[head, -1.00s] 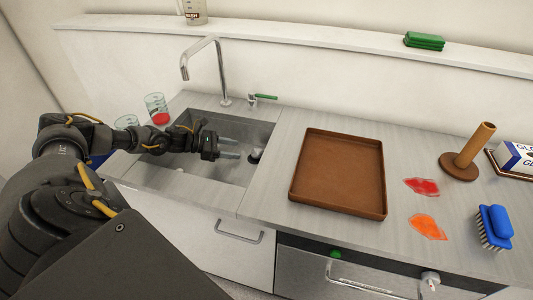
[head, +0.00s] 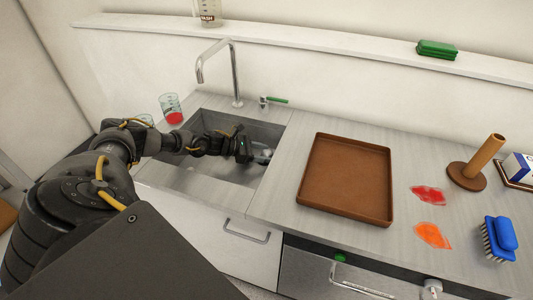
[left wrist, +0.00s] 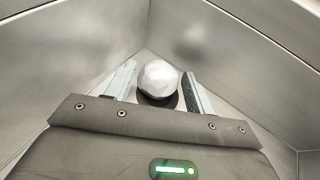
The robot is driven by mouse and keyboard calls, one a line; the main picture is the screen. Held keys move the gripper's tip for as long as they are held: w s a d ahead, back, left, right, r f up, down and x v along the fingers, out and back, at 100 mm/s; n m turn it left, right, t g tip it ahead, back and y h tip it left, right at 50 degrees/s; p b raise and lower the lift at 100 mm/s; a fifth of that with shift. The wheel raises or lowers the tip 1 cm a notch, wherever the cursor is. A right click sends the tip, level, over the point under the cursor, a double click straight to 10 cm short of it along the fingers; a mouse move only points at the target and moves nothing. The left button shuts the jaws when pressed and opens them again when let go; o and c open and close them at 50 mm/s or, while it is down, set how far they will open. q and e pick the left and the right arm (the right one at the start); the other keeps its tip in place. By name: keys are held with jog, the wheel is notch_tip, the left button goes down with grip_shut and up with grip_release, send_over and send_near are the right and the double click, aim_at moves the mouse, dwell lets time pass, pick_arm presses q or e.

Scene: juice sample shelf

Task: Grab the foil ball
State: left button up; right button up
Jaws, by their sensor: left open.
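The foil ball (left wrist: 158,77) is a pale, faceted lump low in the sink (left wrist: 225,45), near a corner, with a dark round shape under it. In the left wrist view my left gripper (left wrist: 158,84) is open, with one finger on each side of the ball. I cannot tell whether the fingers touch it. In the head view my left gripper (head: 258,156) reaches down into the right part of the sink (head: 215,185), and the ball is mostly hidden there by the gripper. My right gripper is not in view.
A tall faucet (head: 236,75) and a green-handled tap (head: 272,100) stand behind the sink. A glass with red liquid (head: 172,112) is at its back left. A brown tray (head: 345,213), red and orange spills, a blue brush (head: 498,238) and a brown post (head: 478,160) are to the right.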

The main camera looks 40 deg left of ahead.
pick_arm(q)
jog(key=shift+x, duration=1.15)
jog(key=c, duration=0.7)
